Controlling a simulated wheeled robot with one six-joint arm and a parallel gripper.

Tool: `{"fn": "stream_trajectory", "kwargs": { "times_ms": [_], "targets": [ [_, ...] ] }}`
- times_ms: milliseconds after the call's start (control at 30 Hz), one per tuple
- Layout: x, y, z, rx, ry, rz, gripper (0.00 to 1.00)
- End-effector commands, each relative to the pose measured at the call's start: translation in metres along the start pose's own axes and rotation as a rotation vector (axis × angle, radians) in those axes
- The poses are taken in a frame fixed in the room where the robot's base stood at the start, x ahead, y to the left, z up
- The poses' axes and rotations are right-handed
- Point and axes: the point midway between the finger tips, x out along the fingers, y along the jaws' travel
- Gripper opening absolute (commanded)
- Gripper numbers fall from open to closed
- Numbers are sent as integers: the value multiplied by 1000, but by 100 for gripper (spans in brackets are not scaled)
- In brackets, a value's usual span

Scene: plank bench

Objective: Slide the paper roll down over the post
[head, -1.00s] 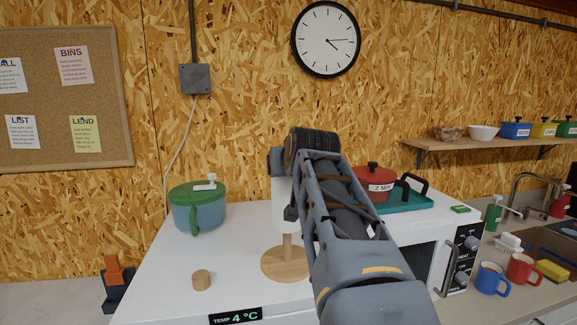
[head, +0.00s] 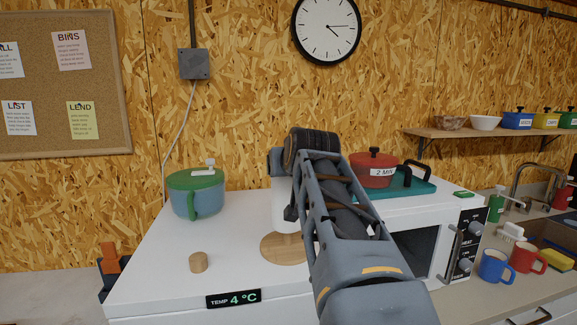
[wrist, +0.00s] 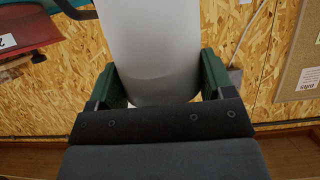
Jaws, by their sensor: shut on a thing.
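The white paper roll (head: 284,207) is upright in the head view, partly covered by my arm. My gripper (wrist: 160,84) is shut on it, with a green-padded finger on either side of the roll (wrist: 150,50) in the wrist view. The round wooden base (head: 283,249) of the post stands on the white appliance top, below the roll. The post itself is hidden now; the roll's lower end is close to the base. I cannot tell whether they touch.
A small wooden cylinder (head: 198,263) and a green-lidded blue pot (head: 196,196) stand to the left on the white top (head: 150,277). A red pot (head: 373,171) on a teal tray (head: 418,188) is behind my arm to the right. The front left of the top is clear.

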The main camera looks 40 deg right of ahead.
Motion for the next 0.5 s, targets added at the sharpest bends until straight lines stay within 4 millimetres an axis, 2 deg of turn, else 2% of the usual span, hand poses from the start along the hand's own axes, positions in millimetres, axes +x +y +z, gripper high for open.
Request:
{"fn": "stream_trajectory", "kwargs": {
  "times_ms": [500],
  "targets": [
    [11,0,26,0,2,0,34]
  ]
}}
